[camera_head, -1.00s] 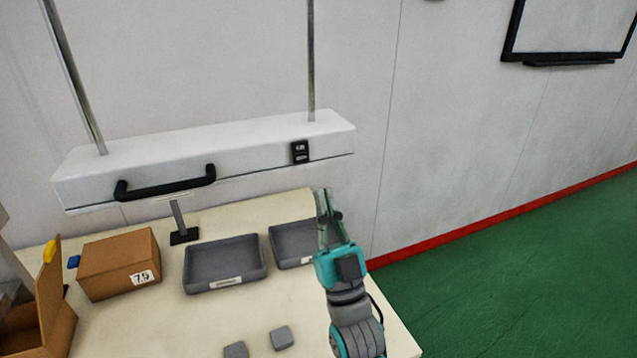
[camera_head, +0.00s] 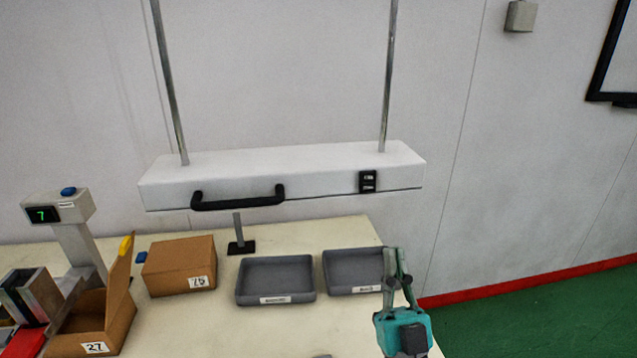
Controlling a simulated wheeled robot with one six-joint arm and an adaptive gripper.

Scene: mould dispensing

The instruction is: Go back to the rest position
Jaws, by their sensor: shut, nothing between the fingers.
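My gripper (camera_head: 396,265) is at the lower right, with a teal body and grey fingers pointing up in the picture. It is shut and holds nothing. Its fingertips overlap the right end of the right grey tray (camera_head: 350,289); I cannot tell how high above the table they are. The left grey tray (camera_head: 273,297) stands beside it and looks empty.
The pale table (camera_head: 215,333) also bears a closed cardboard box (camera_head: 178,262), an open box (camera_head: 112,320) and a scale with a display (camera_head: 60,212). A white lamp housing (camera_head: 310,165) with a black handle (camera_head: 240,200) hangs above. Bare table lies in front of the trays.

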